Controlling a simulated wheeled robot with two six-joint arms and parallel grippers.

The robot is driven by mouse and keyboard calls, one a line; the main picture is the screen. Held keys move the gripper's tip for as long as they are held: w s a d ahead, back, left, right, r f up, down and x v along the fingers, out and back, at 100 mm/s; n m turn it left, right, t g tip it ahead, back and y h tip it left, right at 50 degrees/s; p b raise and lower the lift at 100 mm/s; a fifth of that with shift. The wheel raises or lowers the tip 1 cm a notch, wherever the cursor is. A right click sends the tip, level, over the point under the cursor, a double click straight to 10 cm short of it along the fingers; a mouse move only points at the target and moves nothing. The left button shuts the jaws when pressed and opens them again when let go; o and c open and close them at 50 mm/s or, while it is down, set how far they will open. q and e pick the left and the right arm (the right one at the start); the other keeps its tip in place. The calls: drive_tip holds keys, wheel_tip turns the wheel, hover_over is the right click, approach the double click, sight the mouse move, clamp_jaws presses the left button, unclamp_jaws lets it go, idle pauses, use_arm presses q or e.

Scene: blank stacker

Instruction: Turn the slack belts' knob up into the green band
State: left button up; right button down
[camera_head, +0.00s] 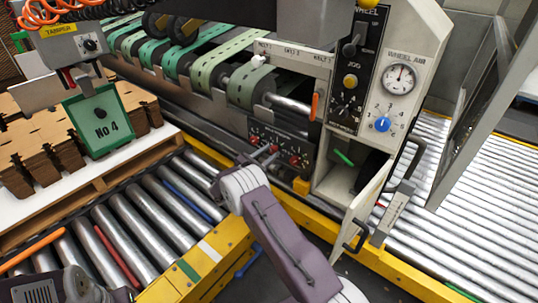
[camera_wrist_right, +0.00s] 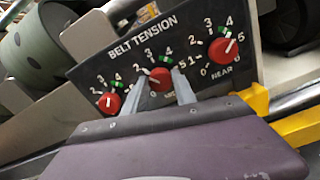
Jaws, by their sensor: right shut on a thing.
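The belt tension panel (camera_wrist_right: 125,62) carries three red knobs in the right wrist view: a left knob (camera_wrist_right: 109,103), a middle knob (camera_wrist_right: 160,79) and a right knob (camera_wrist_right: 222,50) marked NEAR. Each dial has numbers and a short green band. The fingers of my right gripper (camera_wrist_right: 164,88) straddle the middle knob and are shut on it. Its pointer is too small to read surely. The right knob's white pointer slants to the upper right, past its green band. In the head view my right gripper (camera_head: 262,157) reaches the panel. Green belts (camera_head: 205,70) run above; I cannot tell which are slack.
A control column with a wheel-air gauge (camera_head: 399,79) and blue knob (camera_head: 382,124) stands right of the panel. An open door (camera_head: 362,212) hangs below it. A yellow rail (camera_head: 210,262) and rollers (camera_head: 127,217) lie in front, with cardboard blanks (camera_head: 42,150) at left.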

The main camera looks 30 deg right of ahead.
drive_tip(key=m, duration=0.2)
drive_tip(key=m+b, duration=0.1)
drive_tip(key=m, duration=0.1)
drive_tip(key=shift+f+m+b, duration=0.2)
drive_tip(key=shift+m+b, duration=0.1)
drive_tip(key=m+b, duration=0.2)
drive_tip(key=m, duration=0.1)
drive_tip(key=shift+f+m, duration=0.1)
drive_tip(key=shift+m, duration=0.3)
drive_tip(key=m+b, duration=0.4)
drive_tip(key=m, duration=0.1)
drive_tip(key=shift+f+b, duration=0.1)
drive_tip(key=shift+b, duration=0.3)
drive_tip(key=shift+s+m+b, duration=0.1)
drive_tip(key=shift+m+b, duration=1.55)
drive_tip(key=shift+m, duration=0.05)
drive_tip(key=shift+r, duration=0.2)
drive_tip(key=c, duration=1)
unclamp_jaws()
drive_tip(key=shift+a+r, duration=0.1)
